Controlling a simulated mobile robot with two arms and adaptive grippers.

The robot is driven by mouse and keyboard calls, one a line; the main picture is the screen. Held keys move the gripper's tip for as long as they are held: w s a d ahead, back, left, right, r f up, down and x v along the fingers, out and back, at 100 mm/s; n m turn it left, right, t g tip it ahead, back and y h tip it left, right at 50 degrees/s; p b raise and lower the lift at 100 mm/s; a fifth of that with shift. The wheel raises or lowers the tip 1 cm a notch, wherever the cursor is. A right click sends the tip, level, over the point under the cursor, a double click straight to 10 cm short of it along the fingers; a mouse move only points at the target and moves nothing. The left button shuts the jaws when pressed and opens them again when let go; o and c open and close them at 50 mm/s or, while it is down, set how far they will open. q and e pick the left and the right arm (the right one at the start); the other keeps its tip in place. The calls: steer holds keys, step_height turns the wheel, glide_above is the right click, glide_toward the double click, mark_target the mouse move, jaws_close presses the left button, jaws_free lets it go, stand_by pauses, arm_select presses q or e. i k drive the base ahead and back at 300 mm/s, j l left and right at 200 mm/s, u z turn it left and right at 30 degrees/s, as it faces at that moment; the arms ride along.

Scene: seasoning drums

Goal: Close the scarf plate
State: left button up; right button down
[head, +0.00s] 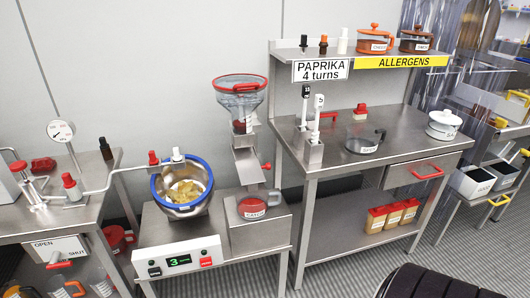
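A clear hopper (239,98) with a red rim stands on the metal stand beside the seasoning drum. Below it is a slanted metal chute (247,160) with small red parts; I take the scarf plate to be here, but it is too small to make out or to tell open from closed. A red container with a label (252,207) sits under the chute. The drum (183,187) has a blue rim, tilts toward me and holds yellow pieces. Neither of my grippers is in view.
A control panel (179,262) shows 3. A sign (320,70) reads PAPRIKA 4 turns. Left is a bench with a gauge (61,131).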

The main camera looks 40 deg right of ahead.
mark_target(250, 169)
steer(key=k+l+z, duration=0.1)
steer(key=l, duration=0.5)
steer(key=k+l+z, duration=0.15)
steer(key=l, duration=0.45)
steer(key=k+l+z, duration=0.1)
steer(key=l, duration=0.55)
steer(key=k+l+z, duration=0.1)
steer(key=l, duration=0.5)
